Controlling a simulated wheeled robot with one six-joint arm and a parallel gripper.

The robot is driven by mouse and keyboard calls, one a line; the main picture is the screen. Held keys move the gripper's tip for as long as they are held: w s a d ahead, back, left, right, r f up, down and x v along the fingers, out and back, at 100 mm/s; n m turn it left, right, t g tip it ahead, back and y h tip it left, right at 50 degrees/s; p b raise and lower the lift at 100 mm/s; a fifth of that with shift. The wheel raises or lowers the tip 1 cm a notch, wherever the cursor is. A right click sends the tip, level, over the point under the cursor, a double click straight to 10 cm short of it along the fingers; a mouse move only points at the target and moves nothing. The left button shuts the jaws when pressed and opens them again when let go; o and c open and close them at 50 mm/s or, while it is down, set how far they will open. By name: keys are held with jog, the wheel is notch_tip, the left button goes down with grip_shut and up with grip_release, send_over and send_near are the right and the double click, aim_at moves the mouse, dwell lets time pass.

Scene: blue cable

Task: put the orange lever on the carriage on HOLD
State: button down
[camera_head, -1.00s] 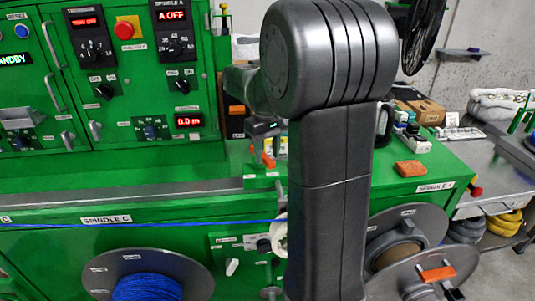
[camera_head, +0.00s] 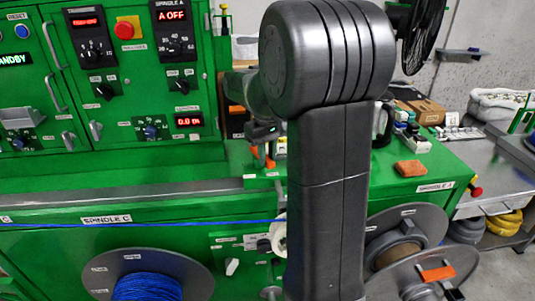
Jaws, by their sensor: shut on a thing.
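The orange lever (camera_head: 269,162) shows as a small orange patch above the carriage, at the back edge of the green bench, just left of my arm. My gripper (camera_head: 263,148) points down at it from behind my large dark arm link and is shut on the lever. The fingers are small and partly merged with the orange. Most of the carriage is hidden behind my arm, and I cannot read a HOLD mark or tell which position the lever is in.
A blue cable (camera_head: 150,222) runs across the front to a pale roller (camera_head: 279,236). A blue spool (camera_head: 147,287) sits below. The green control cabinet (camera_head: 120,80) stands at the left. An orange-brown block (camera_head: 410,168) and small boxes lie on the bench at the right.

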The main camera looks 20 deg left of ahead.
jog(key=shift+s, duration=0.1)
jog(key=m+p, duration=0.1)
jog(key=m, duration=0.1)
jog(key=s+a+m+p, duration=0.1)
jog(key=m, duration=0.1)
jog(key=shift+a+r+m, duration=0.1)
jog(key=shift+a+m, duration=0.1)
jog(key=shift+m, duration=0.2)
jog(key=shift+s+a+m+p, duration=0.2)
jog(key=shift+a+m+p, duration=0.25)
jog(key=shift+m, duration=0.9)
jog(key=shift+s+a+m+p, duration=0.2)
jog(key=shift+a+m, duration=0.3)
jog(key=shift+m, duration=0.85)
jog(key=c, duration=1.3)
grip_release()
notch_tip(320, 180, up, 14)
jog(key=shift+f+b, duration=0.15)
jog(key=shift+b, duration=0.15)
jog(key=shift+f, duration=0.15)
